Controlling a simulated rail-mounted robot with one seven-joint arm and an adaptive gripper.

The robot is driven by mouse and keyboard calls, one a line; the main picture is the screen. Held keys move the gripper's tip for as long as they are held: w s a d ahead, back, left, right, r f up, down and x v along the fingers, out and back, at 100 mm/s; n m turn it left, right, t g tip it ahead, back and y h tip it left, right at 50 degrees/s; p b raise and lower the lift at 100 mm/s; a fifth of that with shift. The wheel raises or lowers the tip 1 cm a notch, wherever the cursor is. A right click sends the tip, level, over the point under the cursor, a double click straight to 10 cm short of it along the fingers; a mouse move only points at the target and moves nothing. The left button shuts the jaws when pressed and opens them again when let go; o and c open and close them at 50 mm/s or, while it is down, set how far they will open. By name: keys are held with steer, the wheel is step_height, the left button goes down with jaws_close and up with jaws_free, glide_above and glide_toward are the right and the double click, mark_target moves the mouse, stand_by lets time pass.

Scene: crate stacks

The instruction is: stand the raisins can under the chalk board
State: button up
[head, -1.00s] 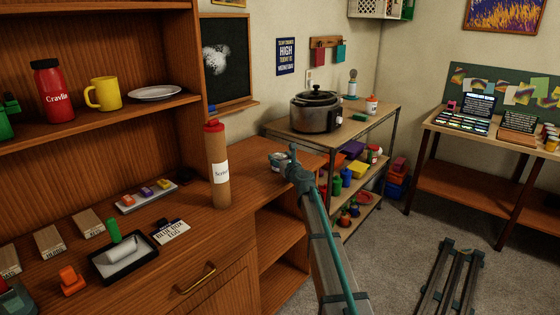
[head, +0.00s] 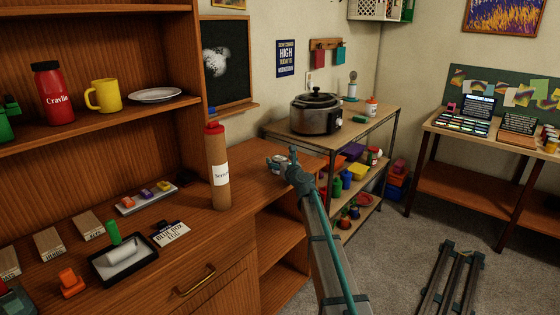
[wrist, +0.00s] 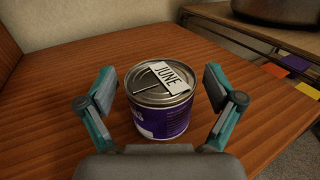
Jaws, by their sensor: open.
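The can (wrist: 160,122) has a purple label with only its last letters showing, so I cannot read the full name. My gripper (wrist: 158,88) is open, with one finger on each side of the can and visible gaps between. In the head view my gripper (head: 280,163) is at the counter's right part, and the can is hard to make out there. The chalk board (head: 228,68) hangs on the wall behind, left of my gripper.
A tall brown bottle with a red cap (head: 218,172) stands on the counter left of my gripper. A metal shelf unit (head: 374,122) with a slow cooker (head: 315,116) is just right. A paint tray (head: 123,261) and small items crowd the counter's left side.

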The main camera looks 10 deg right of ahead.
steer(key=v, duration=1.2)
steer(key=shift+d, duration=0.1)
